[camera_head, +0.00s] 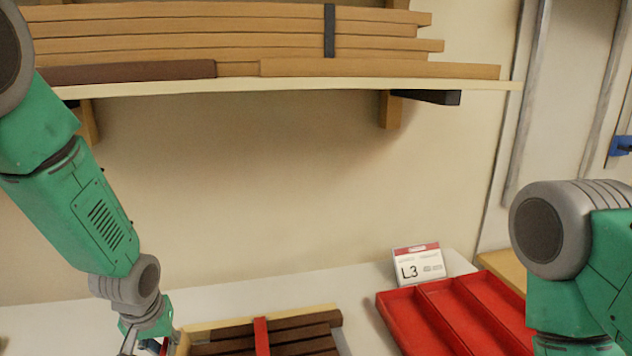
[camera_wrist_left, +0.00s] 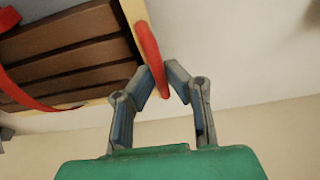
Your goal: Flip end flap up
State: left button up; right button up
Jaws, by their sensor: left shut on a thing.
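A shallow pale-wood box (camera_head: 252,320) holding dark brown slats stands on the bench at the bottom edge of the head view, partly cut off. The left wrist view shows its light wooden end wall (camera_wrist_left: 131,10). Along that wall is a narrow red flap (camera_wrist_left: 146,38), tilted in the picture. My left gripper (camera_wrist_left: 165,72) is shut on the red flap near its lower end. In the head view the left gripper (camera_head: 147,346) is at the box's left end, partly cut off. My right arm shows at the right; its gripper is out of view.
A red strap (camera_head: 262,336) crosses the slats. A red divided tray (camera_head: 432,318) stands to the right, with an L3 sign (camera_head: 418,265) behind it. A shelf (camera_head: 300,88) with stacked boards hangs above. The bench between box and tray is clear.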

pick_arm(q)
jog(key=o, duration=0.8)
jog(key=shift+o, duration=0.2)
notch_tip(320, 180, up, 9)
jog(key=p, duration=0.7)
jog(key=shift+r+p, duration=0.1)
jog(key=shift+p, duration=0.3)
